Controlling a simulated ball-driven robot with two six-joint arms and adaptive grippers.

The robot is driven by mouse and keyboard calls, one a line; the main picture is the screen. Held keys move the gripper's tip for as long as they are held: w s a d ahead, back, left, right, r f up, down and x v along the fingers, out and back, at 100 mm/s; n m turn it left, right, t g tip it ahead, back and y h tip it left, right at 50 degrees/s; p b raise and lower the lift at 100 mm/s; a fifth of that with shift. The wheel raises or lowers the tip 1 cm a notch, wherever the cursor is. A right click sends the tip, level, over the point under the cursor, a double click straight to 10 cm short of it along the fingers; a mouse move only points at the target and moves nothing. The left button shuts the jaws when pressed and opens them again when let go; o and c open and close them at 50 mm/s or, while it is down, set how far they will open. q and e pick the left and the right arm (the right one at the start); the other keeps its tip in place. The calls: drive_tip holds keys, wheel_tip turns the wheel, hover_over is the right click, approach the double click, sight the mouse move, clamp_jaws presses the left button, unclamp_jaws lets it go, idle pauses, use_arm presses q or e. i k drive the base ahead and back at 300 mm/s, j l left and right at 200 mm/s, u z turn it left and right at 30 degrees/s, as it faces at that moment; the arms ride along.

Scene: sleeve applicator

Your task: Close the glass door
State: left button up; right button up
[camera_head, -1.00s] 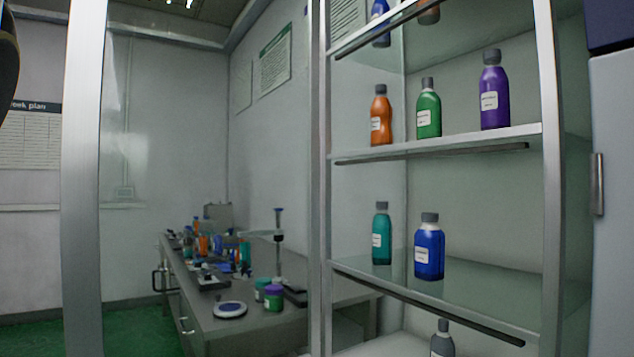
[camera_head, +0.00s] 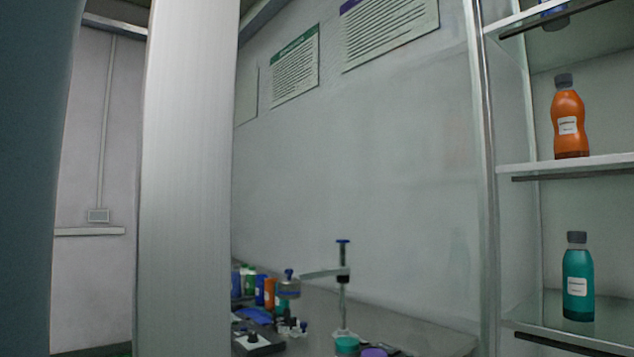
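The glass door (camera_head: 190,180) stands open, swung out to the left of the cabinet. Its wide, pale metal edge post runs the full height of the view, close to me. Its clear pane shows the wall and bench behind it. The hinge side meets the cabinet's (camera_head: 484,180) thin metal upright at right. The door's top and bottom edges and handle are out of view. Neither gripper can be made out. A large dark blue-grey shape fills the left edge, too close to identify.
The cabinet shelves hold an orange bottle (camera_head: 569,125) and a teal bottle (camera_head: 578,280). Behind the pane are a grey bench (camera_head: 430,338) with bottles and lab tools, and a wall with posters (camera_head: 390,32). A wall rail (camera_head: 90,231) shows left of the post.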

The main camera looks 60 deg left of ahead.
sight(181, 256)
drive_tip(key=k+j, duration=0.1)
drive_tip(key=j, duration=0.25)
drive_tip(key=k+j+z, duration=0.1)
drive_tip(key=j, duration=0.3)
drive_tip(key=k+j, duration=0.15)
drive_tip(key=j, duration=0.2)
drive_tip(key=k+j+z, duration=0.1)
drive_tip(key=j, duration=0.25)
drive_tip(key=k+j, duration=0.2)
drive_tip(key=j, duration=0.15)
drive_tip(key=k+j+z, duration=0.1)
drive_tip(key=j, duration=0.25)
